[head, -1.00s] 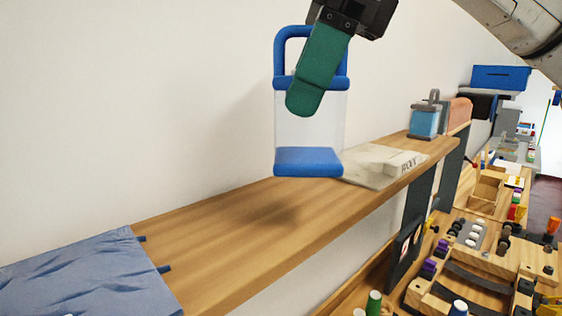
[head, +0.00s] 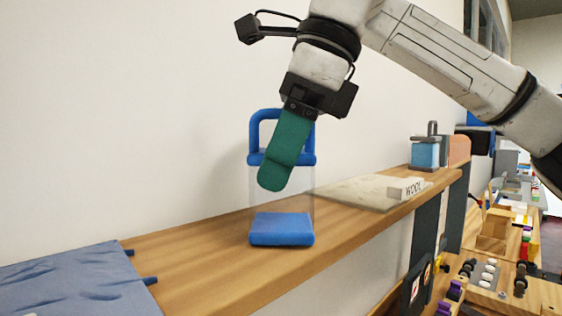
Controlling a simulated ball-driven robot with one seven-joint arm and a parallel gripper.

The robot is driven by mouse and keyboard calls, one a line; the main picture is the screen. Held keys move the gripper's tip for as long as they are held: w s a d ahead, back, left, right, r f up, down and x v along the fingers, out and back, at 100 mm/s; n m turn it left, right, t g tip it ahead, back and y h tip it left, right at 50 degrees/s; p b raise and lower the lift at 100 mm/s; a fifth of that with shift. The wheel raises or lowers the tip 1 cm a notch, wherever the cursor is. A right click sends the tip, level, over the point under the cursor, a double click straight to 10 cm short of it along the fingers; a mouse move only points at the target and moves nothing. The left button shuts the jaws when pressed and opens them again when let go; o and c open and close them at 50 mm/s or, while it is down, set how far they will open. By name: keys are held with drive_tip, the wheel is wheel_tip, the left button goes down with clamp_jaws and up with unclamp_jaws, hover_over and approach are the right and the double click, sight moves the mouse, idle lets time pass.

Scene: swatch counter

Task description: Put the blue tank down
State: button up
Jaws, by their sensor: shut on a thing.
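The blue tank (head: 282,229) has clear walls, a blue base and a blue top rim with an arched handle. It is upright over the bare middle of the wooden shelf (head: 200,243). Its base looks at or very near the shelf surface; I cannot tell for certain whether it touches. My gripper (head: 275,178), with green fingers, comes down from above and is shut on the tank at its handle and rim. The fingers hide part of the handle and the near wall.
A blue cloth (head: 75,283) lies at the left end of the shelf. A pale fabric piece (head: 350,192) with a "WOOL" block (head: 406,188) lies right of the tank. A smaller light-blue container (head: 425,154) stands farther right. Bare wood shows left of the tank. Wooden trays with small parts (head: 505,297) sit lower right.

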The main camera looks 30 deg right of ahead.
drive_tip(key=shift+f, duration=0.15)
drive_tip(key=o, duration=1.2)
drive_tip(key=shift+o, duration=0.2)
drive_tip(key=shift+r, duration=0.25)
drive_tip(key=v, duration=1.1)
drive_tip(key=shift+d+r, duration=0.15)
drive_tip(key=shift+r, duration=0.25)
